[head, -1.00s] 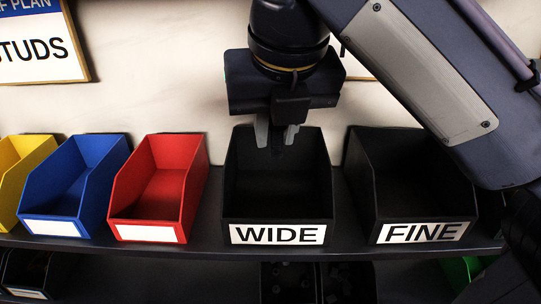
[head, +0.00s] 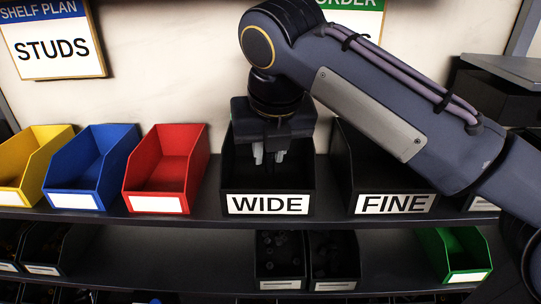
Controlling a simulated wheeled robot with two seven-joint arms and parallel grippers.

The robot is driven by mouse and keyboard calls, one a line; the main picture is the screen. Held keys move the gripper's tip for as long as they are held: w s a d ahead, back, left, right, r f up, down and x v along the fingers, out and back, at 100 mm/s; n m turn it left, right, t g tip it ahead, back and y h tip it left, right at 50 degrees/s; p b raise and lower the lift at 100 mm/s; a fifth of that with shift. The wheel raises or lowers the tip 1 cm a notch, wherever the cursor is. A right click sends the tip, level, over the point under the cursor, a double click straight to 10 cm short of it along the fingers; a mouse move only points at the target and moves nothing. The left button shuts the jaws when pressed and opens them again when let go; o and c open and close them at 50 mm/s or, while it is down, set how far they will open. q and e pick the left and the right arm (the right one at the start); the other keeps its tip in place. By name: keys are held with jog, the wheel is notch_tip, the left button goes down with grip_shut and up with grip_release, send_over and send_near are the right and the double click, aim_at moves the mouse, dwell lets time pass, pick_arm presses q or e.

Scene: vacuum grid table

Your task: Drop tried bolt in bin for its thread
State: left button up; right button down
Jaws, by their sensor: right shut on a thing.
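My right gripper (head: 269,157) points down into the open top of the black bin labelled WIDE (head: 268,204). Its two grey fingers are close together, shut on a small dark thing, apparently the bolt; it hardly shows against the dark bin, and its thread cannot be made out. The black bin labelled FINE (head: 394,204) stands to the right on the same shelf, its upper part partly hidden by my right arm. My left gripper is not in view.
Red (head: 165,170), blue (head: 91,170) and yellow (head: 28,165) bins stand to the left on the shelf. Black bins with small parts (head: 307,260) and a green bin (head: 454,255) are on the lower shelf. A STUDS sign (head: 52,45) hangs behind.

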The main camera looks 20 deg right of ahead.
jog(key=shift+w+a+f, duration=0.15)
jog(key=shift+w+a, duration=0.1)
jog(key=shift+w, duration=0.25)
jog(key=shift+w+d+f, duration=0.1)
jog(key=shift+w+d, duration=0.1)
jog(key=shift+w, duration=0.15)
jog(key=shift+s+d+f, duration=0.1)
jog(key=shift+s+d, duration=0.05)
jog(key=shift+d, duration=0.05)
jog(key=shift+s, duration=0.3)
jog(key=shift+a+f, duration=0.1)
jog(key=shift+w+f, duration=0.2)
jog(key=shift+f, duration=0.15)
jog(key=c, duration=1.5)
grip_release()
jog(key=shift+s, duration=0.1)
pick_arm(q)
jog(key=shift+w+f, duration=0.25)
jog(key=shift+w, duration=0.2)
pick_arm(e)
jog(key=shift+o, duration=1.2)
